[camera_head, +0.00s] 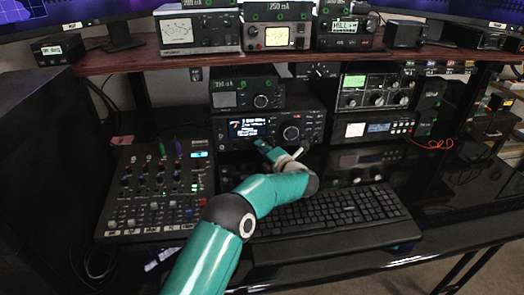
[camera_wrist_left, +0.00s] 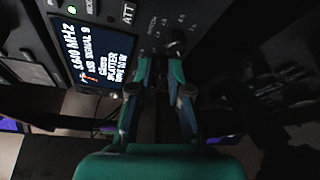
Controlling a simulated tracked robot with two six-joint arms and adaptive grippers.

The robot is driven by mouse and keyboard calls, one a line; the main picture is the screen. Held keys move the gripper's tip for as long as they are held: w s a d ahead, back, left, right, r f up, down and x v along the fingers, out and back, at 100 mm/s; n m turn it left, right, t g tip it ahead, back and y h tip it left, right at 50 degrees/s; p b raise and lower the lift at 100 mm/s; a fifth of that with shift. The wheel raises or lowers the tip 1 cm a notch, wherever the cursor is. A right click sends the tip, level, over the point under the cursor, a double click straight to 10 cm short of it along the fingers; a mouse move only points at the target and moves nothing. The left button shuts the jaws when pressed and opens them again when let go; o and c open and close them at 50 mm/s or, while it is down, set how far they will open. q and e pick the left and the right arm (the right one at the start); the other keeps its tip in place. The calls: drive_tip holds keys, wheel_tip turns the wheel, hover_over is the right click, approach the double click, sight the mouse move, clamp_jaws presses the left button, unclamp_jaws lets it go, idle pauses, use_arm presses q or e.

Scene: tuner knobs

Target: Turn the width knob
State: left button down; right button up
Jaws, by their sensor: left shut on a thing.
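My left gripper (camera_head: 265,147) reaches from the front over the keyboard to the face of the middle radio (camera_head: 318,118), just below its lit screen (camera_head: 248,128). In the left wrist view the teal fingers of my left gripper (camera_wrist_left: 158,68) point at the radio's black panel. A small dark knob (camera_wrist_left: 177,40) shows at the fingertips, beside the right finger. The gripper is shut on a small knob, mostly hidden between the fingers. I cannot read a width label in either view. My right gripper is not in view.
A large round dial (camera_head: 291,133) sits right of the screen on the same radio. A mixer (camera_head: 155,195) stands at left and a black keyboard (camera_head: 335,210) lies below the arm. More radios stand at right, with a red cable (camera_head: 432,144). A wooden shelf (camera_head: 130,62) runs above.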

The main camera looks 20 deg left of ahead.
use_arm(q)
drive_tip(key=shift+d+f+m+y+b, duration=0.25)
drive_tip(key=shift+f+m+y+b, duration=0.05)
drive_tip(key=shift+m, duration=0.4)
drive_tip(key=c, duration=1.2)
unclamp_jaws()
drive_tip(key=shift+o, duration=0.5)
drive_tip(key=shift+r, duration=0.1)
drive_tip(key=v, duration=1.2)
